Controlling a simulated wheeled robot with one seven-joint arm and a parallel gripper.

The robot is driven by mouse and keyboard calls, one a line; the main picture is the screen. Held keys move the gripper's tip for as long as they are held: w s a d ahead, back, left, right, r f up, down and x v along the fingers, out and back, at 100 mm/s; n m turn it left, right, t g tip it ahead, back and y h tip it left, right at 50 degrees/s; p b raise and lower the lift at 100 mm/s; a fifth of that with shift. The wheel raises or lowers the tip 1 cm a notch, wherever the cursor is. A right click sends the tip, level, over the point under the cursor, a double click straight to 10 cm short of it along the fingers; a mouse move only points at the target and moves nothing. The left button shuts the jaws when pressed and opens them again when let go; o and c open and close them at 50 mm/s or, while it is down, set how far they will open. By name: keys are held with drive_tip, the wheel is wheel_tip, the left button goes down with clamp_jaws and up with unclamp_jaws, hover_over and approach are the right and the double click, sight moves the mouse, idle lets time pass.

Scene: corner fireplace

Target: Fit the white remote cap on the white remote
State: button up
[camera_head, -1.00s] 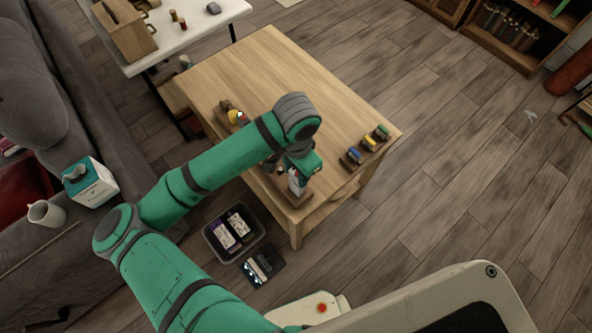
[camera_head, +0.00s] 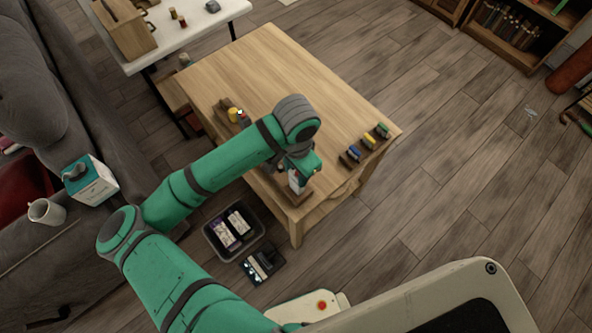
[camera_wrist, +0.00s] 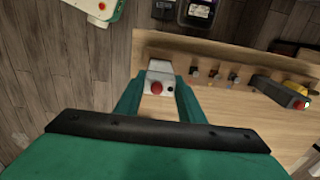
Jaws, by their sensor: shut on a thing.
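My gripper (camera_wrist: 158,92) is shut on a small white piece, the white remote cap (camera_wrist: 160,78), which has a red button and a dark dot on its face. In the head view my gripper (camera_head: 300,168) is at the near edge of the wooden table, above one end of a brown rack (camera_head: 289,192). A white body (camera_head: 295,182) shows upright under the fingers at the rack. I cannot tell where the cap ends and the white remote begins, or whether they touch.
Several coloured pieces (camera_head: 367,143) stand at the table's right. A black bin (camera_head: 210,240) is on the floor. The table's middle is clear.

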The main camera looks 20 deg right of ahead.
drive_tip(key=shift+f, duration=0.25)
drive_tip(key=o, duration=1)
drive_tip(key=shift+r, duration=0.1)
wheel_tip(320, 180, up, 11)
drive_tip(key=shift+f, duration=0.2)
